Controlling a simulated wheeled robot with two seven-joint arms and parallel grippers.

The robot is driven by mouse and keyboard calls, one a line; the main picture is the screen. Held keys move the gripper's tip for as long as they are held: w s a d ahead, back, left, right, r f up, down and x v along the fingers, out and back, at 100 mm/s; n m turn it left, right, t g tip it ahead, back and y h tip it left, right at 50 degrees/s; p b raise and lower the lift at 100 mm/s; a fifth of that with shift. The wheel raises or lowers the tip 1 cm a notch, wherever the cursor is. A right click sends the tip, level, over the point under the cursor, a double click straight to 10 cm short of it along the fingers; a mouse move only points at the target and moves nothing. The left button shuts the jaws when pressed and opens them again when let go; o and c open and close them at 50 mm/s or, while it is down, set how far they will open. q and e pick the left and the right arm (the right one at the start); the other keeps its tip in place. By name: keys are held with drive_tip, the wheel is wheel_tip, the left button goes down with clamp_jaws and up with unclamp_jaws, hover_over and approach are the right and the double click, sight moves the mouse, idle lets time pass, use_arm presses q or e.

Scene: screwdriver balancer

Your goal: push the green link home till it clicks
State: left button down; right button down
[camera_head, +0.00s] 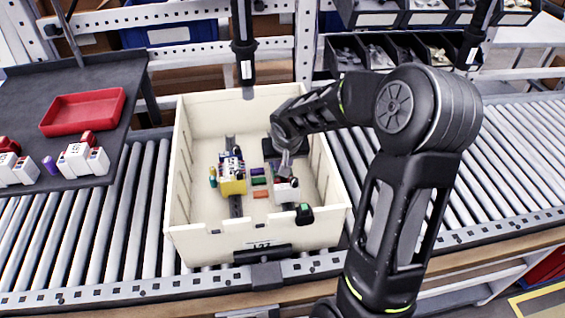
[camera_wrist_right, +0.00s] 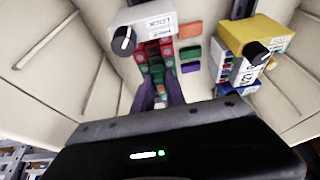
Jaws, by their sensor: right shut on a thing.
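My right gripper (camera_wrist_right: 158,88) reaches down into the cream bin, beside a white module (camera_wrist_right: 143,25) with a black knob and a LOCK label. It is shut, with a green link (camera_wrist_right: 157,77) between its fingertips, over the red and green terminals (camera_wrist_right: 154,56). The link is mostly hidden by the fingers, so I cannot tell how deep it sits. In the head view the right gripper (camera_head: 284,163) is over the same white module (camera_head: 285,190). My left gripper is not in view.
The cream bin (camera_head: 185,215) stands on the roller conveyor (camera_head: 90,235). A yellow module (camera_head: 232,186) sits left of the white one, with loose coloured pieces between them. A black tool (camera_head: 244,48) hangs behind. A dark tray at left holds a red dish (camera_head: 83,111) and white parts.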

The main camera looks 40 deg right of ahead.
drive_tip(key=shift+b, duration=0.3)
idle(0.5)
drive_tip(key=shift+s+a+f+b, duration=0.1)
drive_tip(key=shift+s+f+b, duration=0.05)
drive_tip(key=shift+f+b, duration=0.4)
